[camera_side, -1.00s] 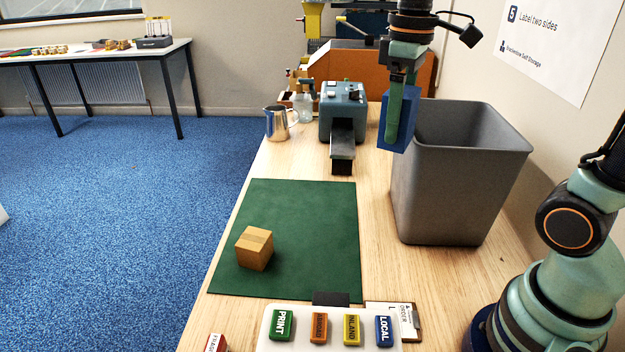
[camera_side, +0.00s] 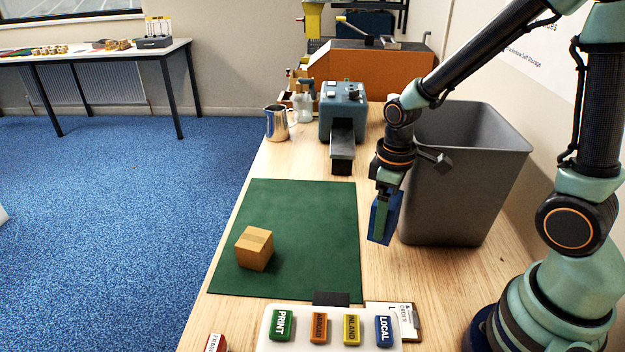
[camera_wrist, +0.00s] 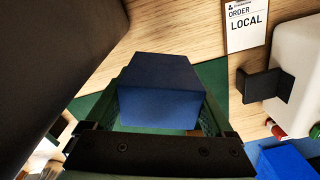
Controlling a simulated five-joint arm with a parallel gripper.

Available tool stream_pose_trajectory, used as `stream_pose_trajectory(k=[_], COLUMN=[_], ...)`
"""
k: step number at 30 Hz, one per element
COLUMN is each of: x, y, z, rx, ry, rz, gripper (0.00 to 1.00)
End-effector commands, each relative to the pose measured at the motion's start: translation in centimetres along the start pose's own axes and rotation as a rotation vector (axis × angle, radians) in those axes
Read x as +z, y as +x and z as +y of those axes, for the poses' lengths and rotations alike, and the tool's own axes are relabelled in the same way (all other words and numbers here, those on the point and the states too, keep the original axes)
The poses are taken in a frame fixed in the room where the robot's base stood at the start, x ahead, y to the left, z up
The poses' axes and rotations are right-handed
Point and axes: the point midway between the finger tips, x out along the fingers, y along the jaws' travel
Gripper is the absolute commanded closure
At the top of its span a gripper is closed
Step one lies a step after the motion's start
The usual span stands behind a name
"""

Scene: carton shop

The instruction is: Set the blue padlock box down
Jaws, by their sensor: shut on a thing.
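The blue padlock box (camera_side: 393,224) is held in my gripper (camera_side: 382,217), which is shut on it.
A brown carton (camera_side: 254,248) sits on the mat's left part. The grey bin (camera_side: 455,190) stands right behind my gripper. A white panel (camera_side: 330,338) with several coloured label blocks and an order card (camera_side: 405,318) lie in front. The mat's middle is clear.

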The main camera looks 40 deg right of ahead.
Motion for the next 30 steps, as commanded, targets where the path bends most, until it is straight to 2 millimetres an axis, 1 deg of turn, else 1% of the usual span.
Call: stream_pose_trajectory(k=[1, 3, 10, 15, 18, 21, 30], x=[0.1, 0.1, 0.0, 0.1, 0.0, 0.0, 0.0], y=[1.0, 1.9, 3.3, 5.3, 6.2, 6.6, 6.7], z=[-0.1, -0.1, 0.0, 0.0, 0.0, 0.0, 0.0], rx=[-0.003, -0.002, -0.001, -0.002, -0.001, 0.000, 0.000], ry=[0.000, 0.000, 0.000, 0.000, 0.000, 0.000, 0.000], rz=[-0.006, -0.004, -0.001, -0.004, -0.002, 0.000, 0.001], gripper=[0.87, 0.87, 0.87, 0.87, 0.87, 0.87, 0.87])
